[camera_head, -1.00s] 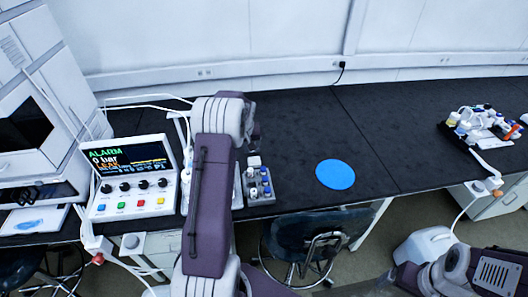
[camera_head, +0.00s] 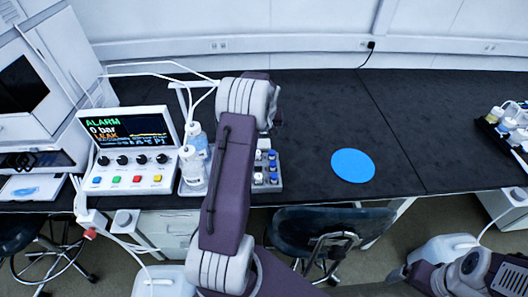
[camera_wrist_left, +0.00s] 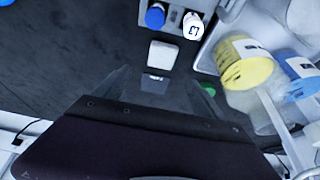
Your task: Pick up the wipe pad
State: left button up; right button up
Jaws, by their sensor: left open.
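A small white block, which looks like the wipe pad (camera_wrist_left: 163,55), lies on the dark bench beside the vial rack in the left wrist view. In the head view a white patch there (camera_head: 264,143) shows just right of my left arm and is partly hidden. In the head view my left arm hides most of this gripper. My right arm shows at the lower right of the head view; its gripper is out of sight.
The vial rack (camera_head: 270,187) and bottles (camera_head: 194,160) stand close around the pad. The alarm console (camera_head: 130,150) is to the left. A blue disc (camera_head: 352,165) lies on the otherwise clear middle bench (camera_head: 320,110). More bottles (camera_head: 512,120) stand far right.

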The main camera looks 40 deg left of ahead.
aim_at(264, 145)
pick_arm(q)
jog(key=x, duration=0.5)
jog(key=shift+s+d+f+b, duration=0.15)
jog(key=shift+s+f+b, duration=0.15)
jog(key=shift+f+b, duration=0.05)
jog(key=x, duration=0.5)
jog(key=shift+s+d+f, duration=0.15)
jog(key=shift+s+f, duration=0.1)
jog(key=shift+s, duration=0.05)
jog(key=shift+r, duration=0.1)
jog(key=shift+c, duration=0.7)
jog(key=c, duration=1.3)
jog(key=shift+o, duration=0.2)
pick_arm(e)
jog(key=shift+s+f, duration=0.15)
jog(key=shift+f, duration=0.65)
pick_arm(q)
jog(key=shift+r, duration=0.1)
